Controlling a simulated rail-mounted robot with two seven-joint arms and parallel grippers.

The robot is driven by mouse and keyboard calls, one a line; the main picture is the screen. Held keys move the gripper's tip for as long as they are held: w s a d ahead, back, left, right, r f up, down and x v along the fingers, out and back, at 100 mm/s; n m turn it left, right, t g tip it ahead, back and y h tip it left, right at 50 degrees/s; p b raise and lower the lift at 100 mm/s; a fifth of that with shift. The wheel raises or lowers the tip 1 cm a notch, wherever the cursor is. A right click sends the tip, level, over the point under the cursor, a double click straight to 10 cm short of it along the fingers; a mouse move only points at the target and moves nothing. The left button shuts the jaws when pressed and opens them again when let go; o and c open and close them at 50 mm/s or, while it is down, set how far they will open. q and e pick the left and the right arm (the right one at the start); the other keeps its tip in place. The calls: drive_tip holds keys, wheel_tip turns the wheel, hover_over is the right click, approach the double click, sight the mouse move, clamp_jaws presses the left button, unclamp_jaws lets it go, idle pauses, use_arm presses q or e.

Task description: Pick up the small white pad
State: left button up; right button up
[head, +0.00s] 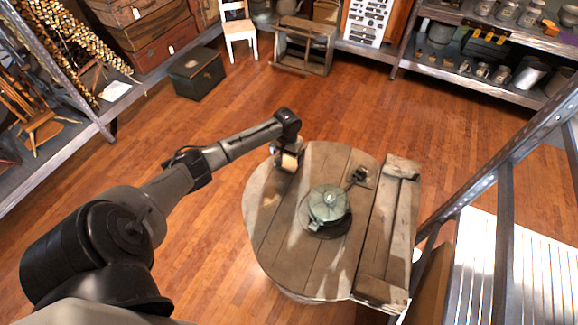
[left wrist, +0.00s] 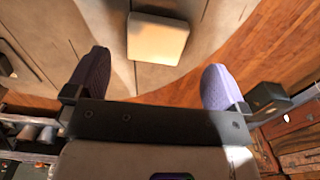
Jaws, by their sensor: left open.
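The small white pad (left wrist: 157,38) is cream-white and square with rounded corners. It lies on the wooden planks of the round table (head: 283,235), near the top middle of the left wrist view. My left gripper (left wrist: 158,78) is open, with its two purple-grey fingers apart and nothing between them. The pad is just beyond the fingertips, roughly in line with the gap, and does not appear held. My right gripper is not in view.
A green lidded pot (head: 328,203) stands on a dark round base at the table's middle. A small dark-handled item (head: 358,178) lies behind it. A raised plank (head: 388,235) runs along the table's right side. Metal shelving (head: 500,165) stands farther right.

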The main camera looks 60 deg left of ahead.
sight(288, 164)
use_arm(q)
drive_tip(key=shift+d+f+b, duration=0.2)
drive_tip(key=shift+f+b, duration=0.95)
drive_tip(key=shift+f, duration=1.65)
drive_tip(key=shift+c, duration=0.4)
drive_tip(key=c, duration=0.9)
wheel_tip(288, 164, up, 5)
drive_tip(key=shift+w+f+p, duration=0.1)
drive_tip(key=shift+f+p, duration=0.05)
drive_tip(key=shift+p, duration=0.95)
drive_tip(key=w+d+r+p, duration=0.3)
drive_tip(key=d+r, duration=0.3)
drive_tip(key=d, duration=0.5)
drive_tip(key=shift+w+r, duration=0.2)
drive_tip(key=shift+w, duration=0.05)
